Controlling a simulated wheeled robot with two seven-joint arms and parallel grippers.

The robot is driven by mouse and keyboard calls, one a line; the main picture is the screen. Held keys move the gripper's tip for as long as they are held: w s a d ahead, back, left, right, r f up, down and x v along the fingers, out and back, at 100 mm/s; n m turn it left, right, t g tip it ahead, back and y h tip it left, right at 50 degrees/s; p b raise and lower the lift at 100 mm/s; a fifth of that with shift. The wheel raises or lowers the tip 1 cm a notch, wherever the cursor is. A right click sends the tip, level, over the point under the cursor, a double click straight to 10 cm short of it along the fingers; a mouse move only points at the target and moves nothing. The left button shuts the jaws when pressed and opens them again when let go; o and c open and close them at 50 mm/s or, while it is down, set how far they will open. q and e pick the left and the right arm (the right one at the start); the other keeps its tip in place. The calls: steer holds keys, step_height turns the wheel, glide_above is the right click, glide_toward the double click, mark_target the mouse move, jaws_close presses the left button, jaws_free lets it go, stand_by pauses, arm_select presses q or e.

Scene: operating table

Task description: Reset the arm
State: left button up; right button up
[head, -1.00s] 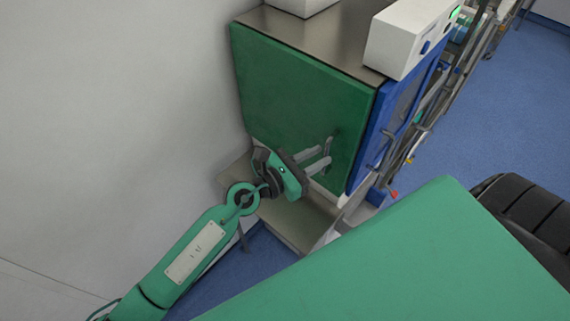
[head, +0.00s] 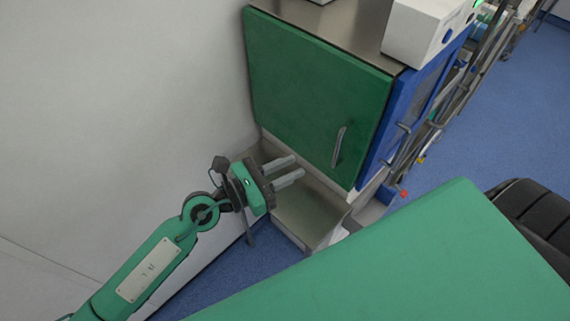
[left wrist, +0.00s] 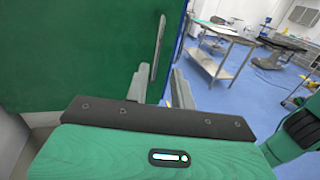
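My left gripper (head: 288,171) is in the head view, in front of the lower part of a green cabinet door (head: 305,95). Its two grey fingers point right, are apart, and hold nothing. In the left wrist view its fingers (left wrist: 156,90) stand apart on both sides of the door's edge. The door's grey vertical handle (head: 338,147) is to the right of the fingers, clear of them in the head view. The handle also shows in the left wrist view (left wrist: 158,48). My right gripper is not in view.
The cabinet has a blue side (head: 400,110), and a white device (head: 425,30) stands on its metal top. A metal ledge or drawer (head: 305,210) sticks out below the door. A grey wall (head: 110,100) is close at left. The left wrist view shows metal tables (left wrist: 218,45) farther off.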

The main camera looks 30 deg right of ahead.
arm_select(q)
steer(key=shift+w, duration=0.1)
steer(key=w+a+f+n+t+y, duration=0.2)
steer(key=w+a+f+n+t, duration=0.4)
steer(key=f+n, duration=0.45)
steer(key=w+a+f+n+t+y, duration=0.3)
steer(key=w+a+f+n, duration=0.3)
steer(key=w+f+n, duration=0.4)
steer(key=s+a+f+n+y, duration=0.3)
steer(key=a+f+n, duration=0.4)
steer(key=f, duration=0.3)
steer(key=s+a+f+n+y, duration=0.2)
steer(key=a+f+n+y, duration=0.3)
steer(key=f, duration=0.6)
steer(key=s+a+f+n+g+y, duration=0.3)
steer(key=s+a+f+n, duration=0.7)
steer(key=s+a+f, duration=0.45)
steer(key=s+a+f+n+g, duration=0.2)
steer(key=s+f, duration=0.1)
steer(key=s, duration=0.7)
steer(key=s+a+f+n+g+y, duration=0.1)
steer(key=s+a+f+n+g, duration=0.1)
steer(key=s, duration=0.7)
steer(key=s+a+f+n+g+y, duration=0.1)
steer(key=s+f+n, duration=0.3)
steer(key=s, duration=0.6)
steer(key=shift+s+a+f+g, duration=0.3)
steer(key=shift+a+f+g, duration=0.3)
steer(key=shift+f, duration=0.3)
